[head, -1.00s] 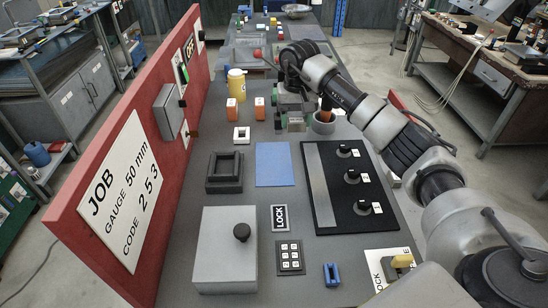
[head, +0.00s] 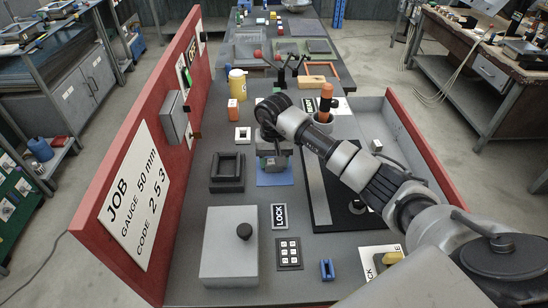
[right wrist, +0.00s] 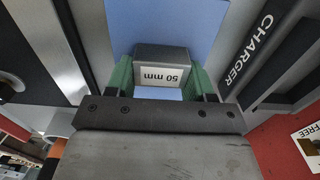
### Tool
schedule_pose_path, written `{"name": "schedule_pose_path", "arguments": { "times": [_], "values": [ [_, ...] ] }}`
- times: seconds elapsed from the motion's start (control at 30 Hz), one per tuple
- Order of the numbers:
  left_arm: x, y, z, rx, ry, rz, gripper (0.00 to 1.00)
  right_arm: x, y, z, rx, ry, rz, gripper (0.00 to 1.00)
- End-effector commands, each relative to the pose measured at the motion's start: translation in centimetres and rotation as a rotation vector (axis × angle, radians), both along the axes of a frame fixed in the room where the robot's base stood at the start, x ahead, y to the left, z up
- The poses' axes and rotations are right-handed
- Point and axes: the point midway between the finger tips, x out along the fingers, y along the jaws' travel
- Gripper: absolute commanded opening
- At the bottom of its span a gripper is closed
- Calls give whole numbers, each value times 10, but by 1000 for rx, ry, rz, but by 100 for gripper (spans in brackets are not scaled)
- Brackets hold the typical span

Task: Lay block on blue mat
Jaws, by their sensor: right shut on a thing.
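The block (right wrist: 163,70) is dark grey with a white "50 mm" label, and shows in the right wrist view between green finger pads. My right gripper (head: 273,163) is shut on it, pointing down over the blue mat. The blue mat (head: 275,181) lies flat on the bench, partly hidden under my gripper and arm in the head view. It also shows behind the block in the right wrist view (right wrist: 165,22). I cannot tell whether the block touches the mat. My left gripper is not in view.
A black square frame (head: 227,185) stands left of the mat. My arm covers much of the black knob panel (head: 322,212) at right. A red wall (head: 120,185) edges the left.

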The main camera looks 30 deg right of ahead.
Motion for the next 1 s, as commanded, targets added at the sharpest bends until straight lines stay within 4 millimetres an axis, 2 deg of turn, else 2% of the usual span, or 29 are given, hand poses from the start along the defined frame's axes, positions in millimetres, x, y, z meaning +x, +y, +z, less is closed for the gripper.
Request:
{"name": "schedule_pose_path", "arguments": {
  "times": [0.17,0.2,0.33,0.67,0.7,0.87,1.0],
  "values": [
    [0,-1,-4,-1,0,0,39,0,0,-3,-1,-2,1,18],
    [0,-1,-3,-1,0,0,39,0,0,-2,-1,0,1,59],
    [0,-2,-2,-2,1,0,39,0,0,-1,-1,0,1,78],
    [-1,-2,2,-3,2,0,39,0,0,2,0,1,0,78],
    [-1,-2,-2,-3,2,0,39,1,0,4,-1,-2,1,78],
    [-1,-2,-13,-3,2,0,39,1,-1,29,-3,-6,2,78],
    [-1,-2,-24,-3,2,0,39,2,-1,60,-2,-7,1,78]
  ]
}}
